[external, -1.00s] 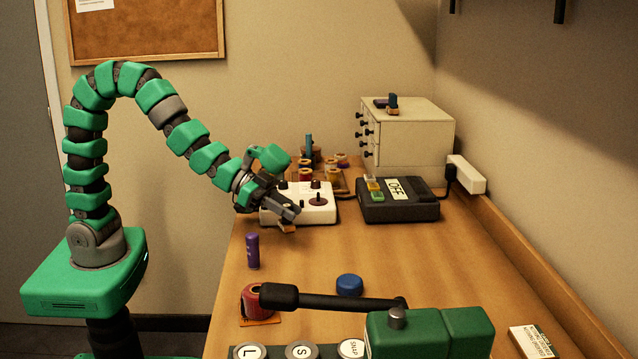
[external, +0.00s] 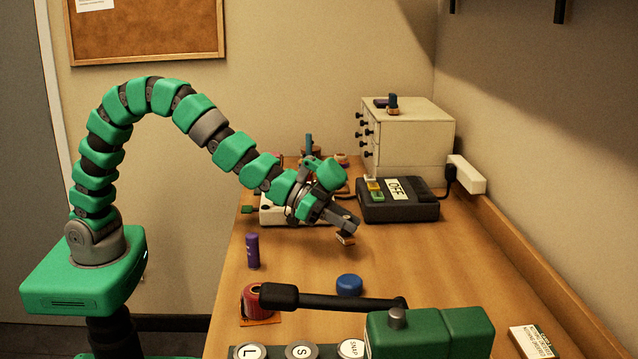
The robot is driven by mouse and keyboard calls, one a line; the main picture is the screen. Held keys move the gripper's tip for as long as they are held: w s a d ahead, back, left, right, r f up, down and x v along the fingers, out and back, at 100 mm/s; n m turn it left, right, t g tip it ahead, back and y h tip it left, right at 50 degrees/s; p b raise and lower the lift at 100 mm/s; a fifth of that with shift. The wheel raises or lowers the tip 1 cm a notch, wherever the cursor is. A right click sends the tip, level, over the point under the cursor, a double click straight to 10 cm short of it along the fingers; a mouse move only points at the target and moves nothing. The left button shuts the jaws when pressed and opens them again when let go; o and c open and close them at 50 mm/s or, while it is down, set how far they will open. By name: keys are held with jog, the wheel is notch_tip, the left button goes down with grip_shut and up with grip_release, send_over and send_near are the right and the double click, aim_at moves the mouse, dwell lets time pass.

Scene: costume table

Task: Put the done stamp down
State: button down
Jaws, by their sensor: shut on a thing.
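My gripper (external: 345,226) is shut on a small stamp (external: 346,239) with a light brown, wooden-looking lower part. Only that lower part shows below the jaws; the rest is hidden by the fingers. The stamp is over the middle of the wooden table (external: 300,262), in front of the black box. I cannot tell whether it touches the table top. No lettering on it can be read.
A black box (external: 405,211) with an OFF label stands behind. A white control box (external: 272,213) is partly behind my arm. A purple tube (external: 252,251), blue lid (external: 349,285) and red roll (external: 250,300) stand nearer.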

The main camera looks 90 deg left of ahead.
jog(key=w, duration=0.1)
jog(key=w+d, duration=0.1)
jog(key=w, duration=0.3)
jog(key=shift+w+d+f, duration=0.2)
jog(key=shift+w+d, duration=0.05)
jog(key=shift+d, duration=0.05)
jog(key=shift+f+b, duration=0.8)
jog(key=shift+f, duration=1.1)
jog(key=shift+r, duration=0.1)
jog(key=c, duration=1.3)
grip_release()
jog(key=shift+o, duration=0.2)
